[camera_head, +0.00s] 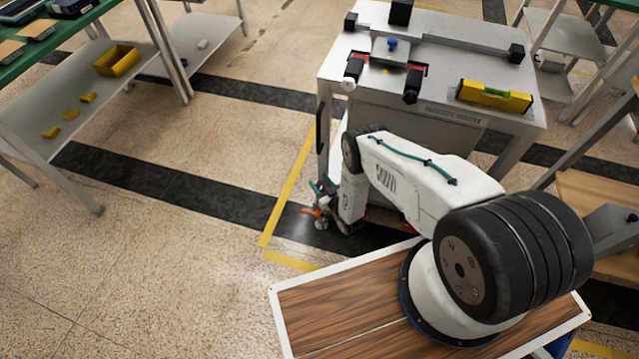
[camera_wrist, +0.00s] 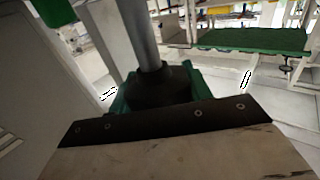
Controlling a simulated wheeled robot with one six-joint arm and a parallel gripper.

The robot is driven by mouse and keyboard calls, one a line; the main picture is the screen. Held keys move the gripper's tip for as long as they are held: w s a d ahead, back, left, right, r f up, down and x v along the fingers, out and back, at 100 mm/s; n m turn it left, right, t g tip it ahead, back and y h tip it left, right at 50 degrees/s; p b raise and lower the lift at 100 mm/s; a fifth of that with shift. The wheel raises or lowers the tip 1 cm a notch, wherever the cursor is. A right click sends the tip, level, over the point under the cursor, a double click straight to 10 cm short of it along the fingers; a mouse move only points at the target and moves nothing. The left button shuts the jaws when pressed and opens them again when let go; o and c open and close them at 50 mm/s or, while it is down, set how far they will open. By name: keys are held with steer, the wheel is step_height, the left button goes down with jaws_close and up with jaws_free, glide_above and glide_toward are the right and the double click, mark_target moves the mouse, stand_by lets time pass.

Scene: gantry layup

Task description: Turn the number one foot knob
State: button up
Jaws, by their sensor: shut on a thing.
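The gantry table (camera_head: 345,68) stands at the upper middle of the head view. My arm reaches down to the foot of its near left leg. My gripper (camera_head: 322,192), with green fingers, is low beside that leg. In the wrist view, my gripper (camera_wrist: 160,88) is shut around a dark round part, the foot knob (camera_wrist: 155,82), below a grey upright rod (camera_wrist: 130,35). Small orange parts (camera_head: 311,211) and a caster (camera_head: 321,224) show just below my gripper in the head view. No number on the knob can be read, and my wrist hides part of the foot.
A yellow spirit level (camera_head: 495,96) and a blue-knobbed block (camera_head: 391,48) are on the table top. A shelf rack (camera_head: 85,120) with a yellow bin (camera_head: 117,60) stands at left. Another rack (camera_head: 565,35) is at upper right. The floor at left is clear.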

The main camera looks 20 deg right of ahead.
steer(key=shift+d+m+t+h, duration=0.15)
steer(key=shift+m+h, duration=0.55)
steer(key=shift+h, duration=0.4)
steer(key=shift+d+m+t+h, duration=0.15)
steer(key=shift+m+h, duration=0.55)
steer(key=shift+h, duration=0.4)
steer(key=shift+h, duration=0.3)
steer(key=o, duration=1)
steer(key=shift+a, duration=0.1)
steer(key=s, duration=0.7)
steer(key=shift+s+a, duration=0.1)
steer(key=shift+s, duration=0.3)
steer(key=shift+f, duration=0.1)
